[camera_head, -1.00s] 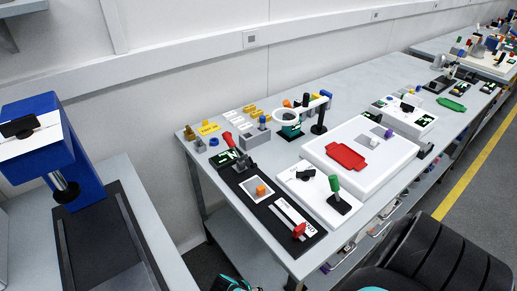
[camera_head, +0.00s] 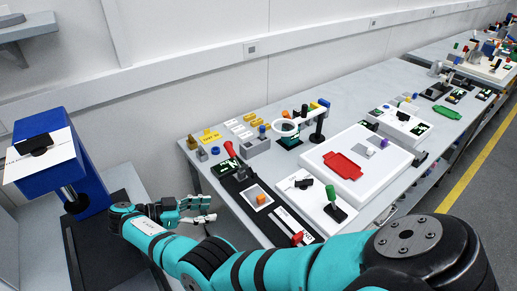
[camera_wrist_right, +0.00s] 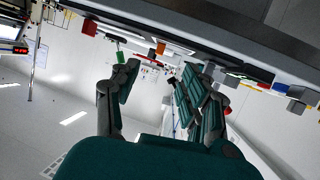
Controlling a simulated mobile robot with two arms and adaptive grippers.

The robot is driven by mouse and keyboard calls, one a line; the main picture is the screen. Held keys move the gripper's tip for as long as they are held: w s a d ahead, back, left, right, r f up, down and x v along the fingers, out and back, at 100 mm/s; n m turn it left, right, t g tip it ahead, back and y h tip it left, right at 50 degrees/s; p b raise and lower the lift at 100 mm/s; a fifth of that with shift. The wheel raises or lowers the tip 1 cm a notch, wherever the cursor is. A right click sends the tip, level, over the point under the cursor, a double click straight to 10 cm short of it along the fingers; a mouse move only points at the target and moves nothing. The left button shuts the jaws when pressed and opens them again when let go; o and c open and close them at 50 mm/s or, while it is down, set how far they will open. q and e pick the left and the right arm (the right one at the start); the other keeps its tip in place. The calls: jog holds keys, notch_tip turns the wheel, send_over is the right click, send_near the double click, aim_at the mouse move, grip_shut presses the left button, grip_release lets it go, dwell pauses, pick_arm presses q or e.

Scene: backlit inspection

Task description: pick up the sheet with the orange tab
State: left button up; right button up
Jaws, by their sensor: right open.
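A small white sheet (camera_head: 250,190) with an orange block-like tab (camera_head: 260,199) lies on the black board at the near left end of the bench. A small orange piece (camera_wrist_right: 160,47) also shows near the top of the right wrist view, probably the same tab. My right gripper (camera_head: 208,208) reaches in from the right and is to the left of the sheet, apart from it, off the bench's left edge. Its fingers are open and empty in the wrist view (camera_wrist_right: 160,85). My left gripper is out of view.
The black board also carries a red-handled slider (camera_head: 297,239). A blue machine (camera_head: 50,160) stands at left, beside my right gripper.

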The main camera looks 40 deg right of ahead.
jog(key=r, duration=0.1)
jog(key=p, duration=0.2)
send_near(258, 197)
jog(key=d+f, duration=0.1)
jog(key=s+d, duration=0.1)
jog(key=d, duration=0.1)
jog(key=shift+s+f+m+h, duration=0.1)
jog(key=shift+f+m+h, duration=0.2)
jog(key=shift+f, duration=0.05)
jog(key=p+x, duration=0.1)
jog(key=x, duration=0.1)
jog(key=p+x, duration=0.1)
jog(key=x, duration=0.1)
jog(key=shift+s+d+r+p, duration=0.1)
jog(key=shift+s+d+p, duration=0.15)
jog(key=shift+d+p, duration=0.1)
jog(key=shift+d, duration=0.2)
grip_shut()
